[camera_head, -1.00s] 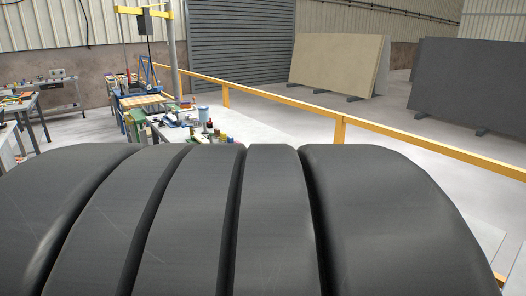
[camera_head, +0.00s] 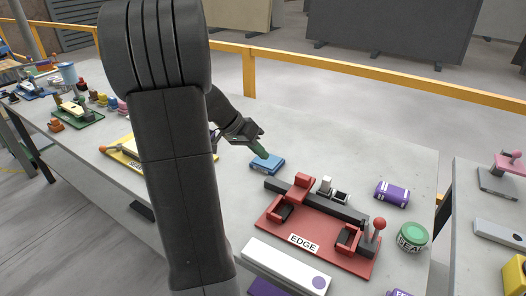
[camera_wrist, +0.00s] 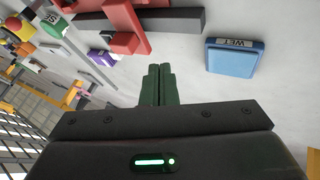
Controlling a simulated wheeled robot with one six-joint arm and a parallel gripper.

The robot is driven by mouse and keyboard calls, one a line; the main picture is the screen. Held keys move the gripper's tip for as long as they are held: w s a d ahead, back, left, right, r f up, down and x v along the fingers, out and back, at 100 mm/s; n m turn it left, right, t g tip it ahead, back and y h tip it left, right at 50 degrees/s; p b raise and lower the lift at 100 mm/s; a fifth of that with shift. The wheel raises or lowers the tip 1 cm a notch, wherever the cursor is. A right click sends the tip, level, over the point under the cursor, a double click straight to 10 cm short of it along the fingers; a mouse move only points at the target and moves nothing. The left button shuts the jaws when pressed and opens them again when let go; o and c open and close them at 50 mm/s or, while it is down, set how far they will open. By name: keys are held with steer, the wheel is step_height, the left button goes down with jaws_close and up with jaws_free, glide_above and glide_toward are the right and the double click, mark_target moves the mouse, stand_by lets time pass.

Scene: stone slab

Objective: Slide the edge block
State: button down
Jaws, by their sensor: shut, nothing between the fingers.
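The edge fixture has a red base (camera_head: 320,238) labelled EDGE on the grey bench. A dark rail (camera_head: 336,207) runs along its back side, with a red block (camera_head: 302,185) at the rail's left part. Two red brackets and a red-knobbed lever (camera_head: 377,228) stand on the base. In the wrist view, the rail (camera_wrist: 180,20) and red parts (camera_wrist: 125,25) show at the upper left. My gripper (camera_head: 262,153) is shut and empty, its green fingers above the bench, beyond and left of the red block and apart from it. The fingers also show in the wrist view (camera_wrist: 160,70).
A blue WET block (camera_head: 267,164) lies close to the fingertips; it also shows in the wrist view (camera_wrist: 233,58). A purple roll (camera_head: 392,194), a green-topped SEAL can (camera_head: 412,236) and a white bar (camera_head: 286,265) surround the fixture. Bench beyond is clear.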

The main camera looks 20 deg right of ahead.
mark_target(301, 184)
steer(key=x, duration=0.7)
steer(key=shift+d+f, duration=0.2)
steer(key=shift+s+d+r+p, duration=0.15)
steer(key=shift+s+d+p, duration=0.45)
steer(key=shift+s+d, duration=0.6)
steer(key=shift+s, duration=0.3)
steer(key=shift+s+d+f+b, duration=0.3)
steer(key=shift+s+d+b, duration=0.1)
steer(key=shift+b, duration=0.6)
steer(key=shift+s+d+r, duration=0.15)
steer(key=shift+s, duration=0.1)
